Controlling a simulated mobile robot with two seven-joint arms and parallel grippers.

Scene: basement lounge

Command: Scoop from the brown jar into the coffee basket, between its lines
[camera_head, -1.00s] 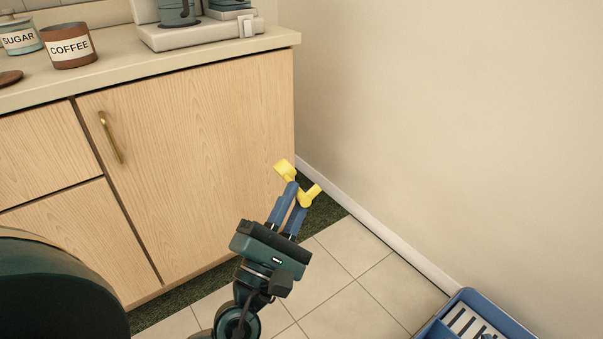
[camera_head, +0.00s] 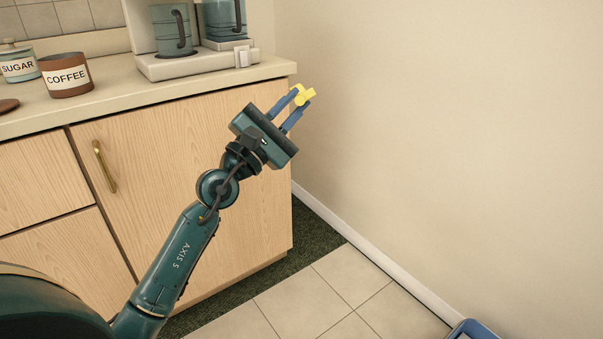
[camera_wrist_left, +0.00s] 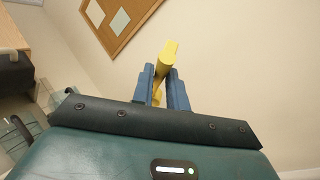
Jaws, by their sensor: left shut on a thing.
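The brown jar (camera_head: 66,76), labelled COFFEE, stands open on the counter at upper left in the head view. A coffee maker (camera_head: 168,70) stands further right on the counter, with a teal handled vessel (camera_head: 164,32) and a second blue-grey vessel (camera_head: 213,20) on it. The top is cut off, and I cannot tell which part is the coffee basket. My left gripper (camera_head: 297,104) is shut on a yellow scoop (camera_head: 304,95), in front of the cabinet's right end. The scoop also shows in the left wrist view (camera_wrist_left: 168,52), between the fingers.
A SUGAR jar (camera_head: 18,66) stands beside the brown jar, and a brown disc (camera_head: 8,105) lies at the counter's left. The counter edge (camera_head: 200,88) and the wall (camera_head: 430,130) are close to my left arm.

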